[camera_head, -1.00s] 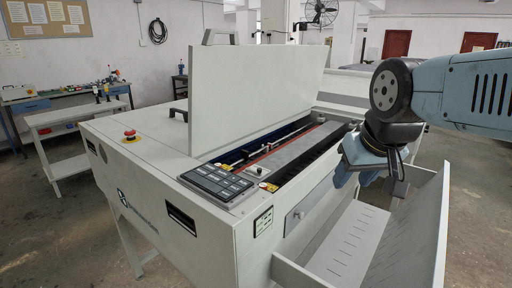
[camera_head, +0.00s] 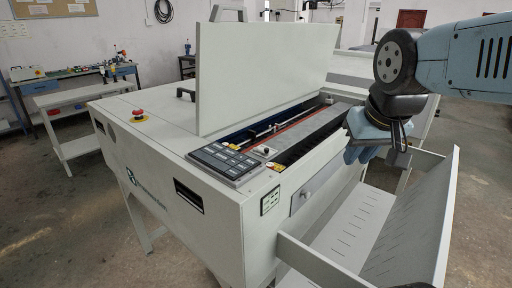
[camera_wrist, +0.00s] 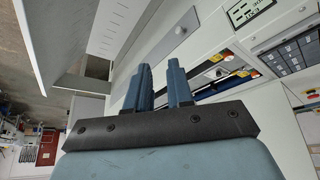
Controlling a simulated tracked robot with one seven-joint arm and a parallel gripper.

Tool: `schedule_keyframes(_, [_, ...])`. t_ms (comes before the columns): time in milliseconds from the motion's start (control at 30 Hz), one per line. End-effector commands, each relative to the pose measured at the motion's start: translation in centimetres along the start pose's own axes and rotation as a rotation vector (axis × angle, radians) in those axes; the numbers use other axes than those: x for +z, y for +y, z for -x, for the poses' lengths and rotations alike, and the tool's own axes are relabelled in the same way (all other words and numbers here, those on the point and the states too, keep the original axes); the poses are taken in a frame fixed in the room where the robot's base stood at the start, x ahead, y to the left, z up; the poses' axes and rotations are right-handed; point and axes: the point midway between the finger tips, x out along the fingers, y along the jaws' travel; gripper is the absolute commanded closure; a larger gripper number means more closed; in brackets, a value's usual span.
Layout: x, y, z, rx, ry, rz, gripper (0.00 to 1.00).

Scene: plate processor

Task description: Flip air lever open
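My gripper (camera_head: 362,145) hangs above the right side of the white plate processor (camera_head: 190,237), near its open top bay. In the wrist view, my gripper's two blue fingers (camera_wrist: 159,75) stand apart with an empty gap between them. A grey metal plate with a small round knob (camera_wrist: 179,31) shows ahead of the fingers in the wrist view. This metal plate (camera_head: 303,201) is on the machine's side in the head view. I cannot tell for sure which part is the air lever. The open bay (camera_wrist: 215,75) lies to the right of my fingers in the wrist view.
The raised white lid (camera_head: 265,78) stands upright behind the bay. A button panel (camera_head: 226,161) lies left of the bay, and a red emergency stop (camera_head: 138,115) is on the machine's top. A slotted tray (camera_head: 345,235) juts out below my gripper. The floor is clear at right.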

Motion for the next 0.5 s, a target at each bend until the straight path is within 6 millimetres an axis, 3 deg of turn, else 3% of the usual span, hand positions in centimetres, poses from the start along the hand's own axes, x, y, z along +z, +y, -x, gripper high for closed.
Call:
schedule_keyframes(200, [-2.9, -1.4, -1.0, 0.046, -0.069, 0.009, 1.00])
schedule_keyframes(500, [-7.2, -4.3, -2.8, 0.138, -0.132, 0.020, 1.00])
